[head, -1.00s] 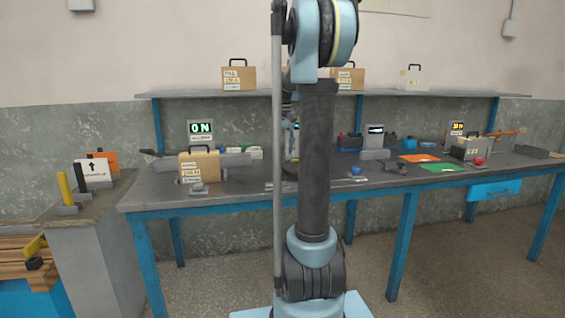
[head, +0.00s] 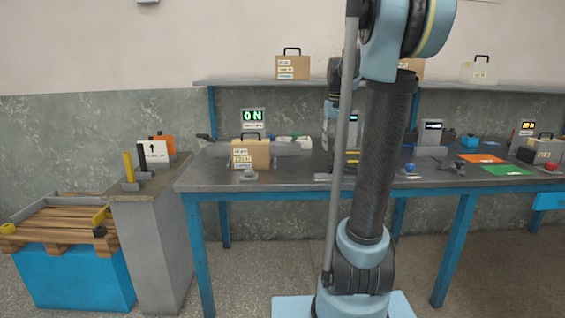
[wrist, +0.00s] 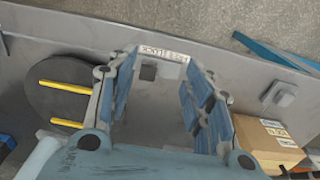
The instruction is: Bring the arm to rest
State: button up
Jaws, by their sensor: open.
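My gripper (wrist: 163,64) is open in the wrist view, with its two blue-padded fingers apart and nothing held between them. It is over the grey workbench top (wrist: 225,75). A small dark block (wrist: 148,72) and a white label strip show beyond the gap between the fingertips. In the head view my upright arm stands in front of the workbench (head: 210,183), and the gripper is mostly hidden behind it.
A labelled cardboard case (head: 251,154) stands on the bench; it also shows at right in the wrist view (wrist: 268,140). A dark round disc (wrist: 60,88) with two yellow bars is left of the fingers. A grey pedestal (head: 150,235) and blue pallet bin (head: 72,275) stand left.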

jog(key=s+a+f+t, duration=0.1)
jog(key=s+a+f, duration=0.1)
jog(key=s+f, duration=0.8)
jog(key=s+a+f, duration=0.2)
jog(key=s+f, duration=0.9)
jog(key=s, duration=0.7)
jog(key=shift+s+t, duration=0.4)
jog(key=shift+w+f, duration=0.2)
jog(key=shift+w, duration=0.25)
dwell(1.4)
